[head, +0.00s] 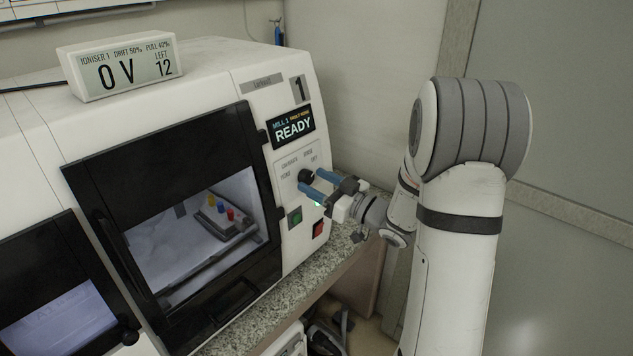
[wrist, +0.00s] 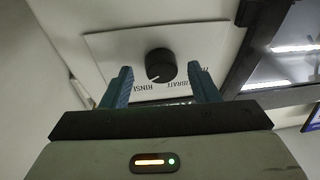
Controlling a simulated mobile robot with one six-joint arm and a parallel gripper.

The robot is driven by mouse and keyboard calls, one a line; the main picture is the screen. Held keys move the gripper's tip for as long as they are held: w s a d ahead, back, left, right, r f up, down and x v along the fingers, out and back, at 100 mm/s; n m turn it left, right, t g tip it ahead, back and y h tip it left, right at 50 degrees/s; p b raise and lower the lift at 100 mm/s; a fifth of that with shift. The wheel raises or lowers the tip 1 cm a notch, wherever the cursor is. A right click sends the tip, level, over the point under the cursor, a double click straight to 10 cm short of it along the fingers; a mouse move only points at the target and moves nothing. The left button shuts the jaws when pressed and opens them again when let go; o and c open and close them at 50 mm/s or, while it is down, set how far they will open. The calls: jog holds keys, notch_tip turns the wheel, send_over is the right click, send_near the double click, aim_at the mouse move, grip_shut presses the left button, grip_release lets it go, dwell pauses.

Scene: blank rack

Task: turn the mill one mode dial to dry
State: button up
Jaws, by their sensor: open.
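The mode dial (head: 306,176) is a round black knob on the white panel of mill 1. It also shows in the wrist view (wrist: 161,64), where its white pointer mark is turned toward the lower left, toward the upside-down RINSE label. In the head view, the small DRY label is to the right of the dial. My gripper (head: 314,182) is open in front of the panel. In the wrist view my gripper (wrist: 160,76) has one blue finger on each side of the dial, with gaps showing; I cannot tell how deep they reach.
A READY display (head: 293,127) is above the dial. A green button (head: 295,216) and a red button (head: 319,229) are below it. The mill's black-framed window (head: 185,235) is to the left. An ioniser display (head: 121,68) stands on top. A wall is behind at right.

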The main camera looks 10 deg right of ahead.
jog(key=r+b+v, duration=0.1)
jog(key=v, duration=0.6)
jog(key=shift+f, duration=0.45)
jog(key=s+a+f+m+g+h, duration=0.1)
jog(key=s+m+g+h, duration=0.3)
jog(key=s, duration=0.7)
jog(key=s+a+f+m+g+h, duration=0.1)
jog(key=s+a+m+g+h, duration=0.3)
jog(key=s+g+h, duration=0.4)
jog(key=s, duration=0.3)
jog(key=shift+s+f+m+h, duration=0.3)
jog(key=shift+s+f+h, duration=0.1)
